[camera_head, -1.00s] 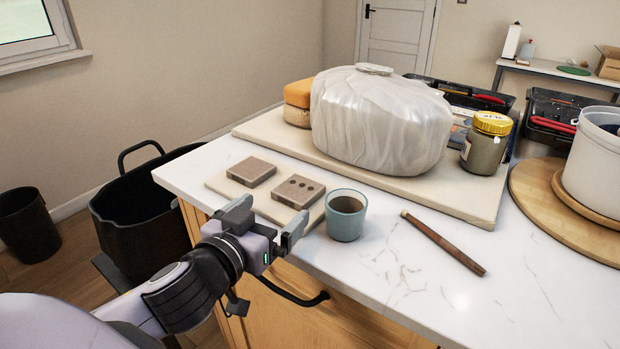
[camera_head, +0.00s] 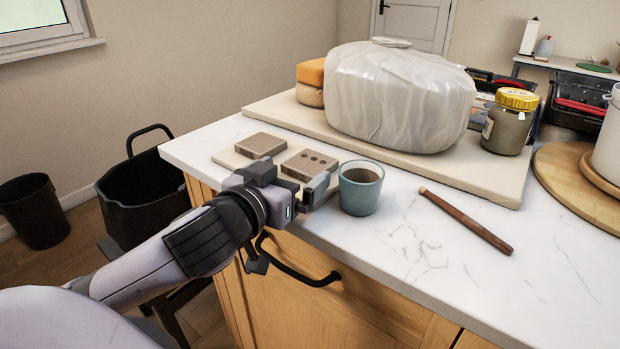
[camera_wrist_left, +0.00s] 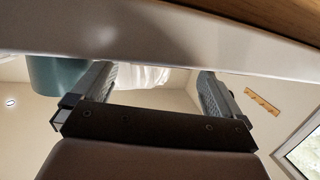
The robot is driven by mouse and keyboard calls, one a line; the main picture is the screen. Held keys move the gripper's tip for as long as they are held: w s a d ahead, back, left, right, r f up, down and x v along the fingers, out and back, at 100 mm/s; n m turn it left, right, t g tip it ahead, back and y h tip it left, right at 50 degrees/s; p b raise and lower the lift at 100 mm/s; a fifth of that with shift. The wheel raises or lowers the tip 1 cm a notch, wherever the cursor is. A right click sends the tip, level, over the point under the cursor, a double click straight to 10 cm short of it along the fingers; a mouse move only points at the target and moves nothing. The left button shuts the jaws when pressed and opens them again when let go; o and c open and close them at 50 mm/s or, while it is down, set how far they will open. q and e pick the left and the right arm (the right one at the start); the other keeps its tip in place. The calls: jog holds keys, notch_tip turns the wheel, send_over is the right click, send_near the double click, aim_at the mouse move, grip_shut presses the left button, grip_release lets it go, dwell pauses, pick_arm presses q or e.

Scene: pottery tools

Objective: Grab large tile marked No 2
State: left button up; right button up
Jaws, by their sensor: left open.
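Two grey-brown square tiles lie on a small cream board (camera_head: 232,158) near the counter's front-left edge. The left tile (camera_head: 260,145) shows no clear mark. The right tile (camera_head: 310,163) has three dark dots and is partly hidden by my gripper. I cannot read a "No 2" on either one. My left gripper (camera_head: 291,182) is open and empty, at the counter's edge just in front of the dotted tile. In the left wrist view its two fingers (camera_wrist_left: 155,82) are spread with nothing between them, and no tile shows there. My right gripper is not in view.
A blue-grey cup (camera_head: 361,188) stands just right of my left gripper. A brown wooden stick (camera_head: 466,220) lies farther right. A plastic-wrapped block (camera_head: 400,98) and a yellow-lidded jar (camera_head: 508,125) stand on a large board (camera_head: 480,188) behind. A drawer handle (camera_head: 300,270) is below the counter's edge.

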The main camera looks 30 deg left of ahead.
aim_at(310, 160)
pick_arm(q)
jog(key=shift+w+f+b, duration=0.15)
jog(key=shift+f+b, duration=0.05)
jog(key=shift+b, duration=0.65)
jog(key=shift+w+r+b, duration=0.1)
jog(key=shift+w+b, duration=0.05)
jog(key=shift+b, duration=0.15)
jog(key=shift+d+r+x, duration=0.1)
jog(key=shift+r+x, duration=0.05)
jog(key=shift+x, duration=0.7)
jog(key=shift+d+r+x, duration=0.1)
jog(key=shift+x, duration=0.7)
jog(key=shift+w, duration=0.1)
jog(key=c, duration=0.9)
